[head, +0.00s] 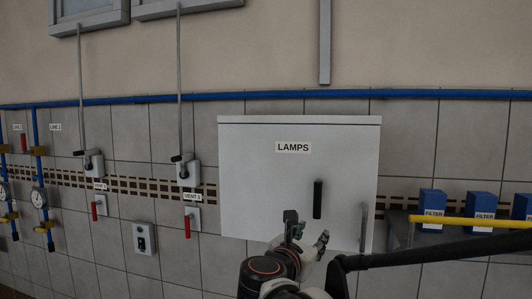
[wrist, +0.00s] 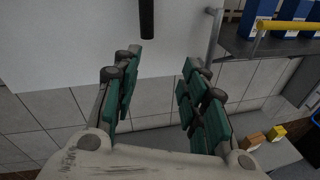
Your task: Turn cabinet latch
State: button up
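A white cabinet (head: 260,185) labelled LAMPS is on the tiled wall in the middle of the head view. Its latch is a black upright handle (head: 318,199) on the right half of the door. A grey vertical bar handle (head: 363,228) is at the door's lower right. My gripper (head: 307,233) is below and left of the black latch, in front of the cabinet's lower edge. In the wrist view, my gripper (wrist: 157,95) has its fingers wide apart with nothing between them. The latch's lower end (wrist: 147,20) shows at the top, beyond the fingertips and apart from them.
A shelf (wrist: 245,47) with blue FILTER boxes (head: 432,204) and a yellow rail (head: 470,222) is right of the cabinet. Red-handled levers (head: 187,226) and a wall switch (head: 145,238) are to the left. Small boxes (wrist: 250,141) lie low at right in the wrist view.

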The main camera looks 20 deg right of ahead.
aim_at(316, 197)
notch_tip(316, 197, up, 6)
jog(key=w+n+t+p, duration=0.1)
jog(key=w+n+p, duration=0.1)
jog(key=n, duration=0.1)
jog(key=shift+h, duration=0.4)
jog(key=p+x, duration=0.1)
jog(key=x, duration=0.3)
jog(key=p+x, duration=0.1)
jog(key=x, duration=0.8)
jog(key=shift+w+a+p, duration=0.25)
jog(key=shift+w+p, duration=0.05)
jog(key=shift+p, duration=0.1)
jog(key=shift+f, duration=0.1)
jog(key=shift+c, duration=0.4)
